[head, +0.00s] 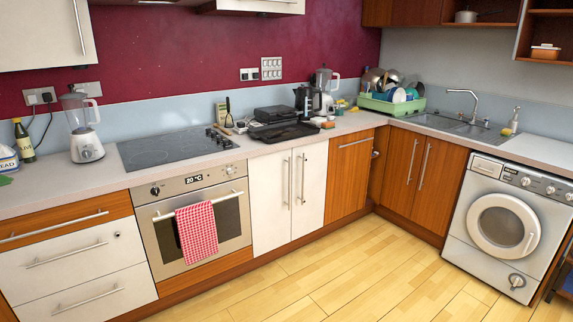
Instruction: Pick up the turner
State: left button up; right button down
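I cannot clearly make out the turner. A slim dark utensil-like thing (228,106) stands upright on the counter just behind the right end of the hob, beside a small greenish box. It is too small to tell whether it is the turner. The green dish rack (391,106) stands in the back corner, filled with pans, bowls and plates; smaller utensils in it cannot be told apart. Neither of my grippers is in view.
The counter (215,153) runs along the back wall and turns right to the sink (455,124). A black hob (172,147), a black appliance (277,116), a kettle (307,100) and a blender (82,130) stand on it. The wooden floor (365,275) is clear.

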aim_at(290, 129)
jog(key=i+l+z, duration=0.2)
jog(key=i, duration=1.35)
jog(key=i+l+u, duration=0.15)
jog(key=i+u, duration=0.25)
jog(key=i+l+u, duration=1)
jog(key=u, duration=0.15)
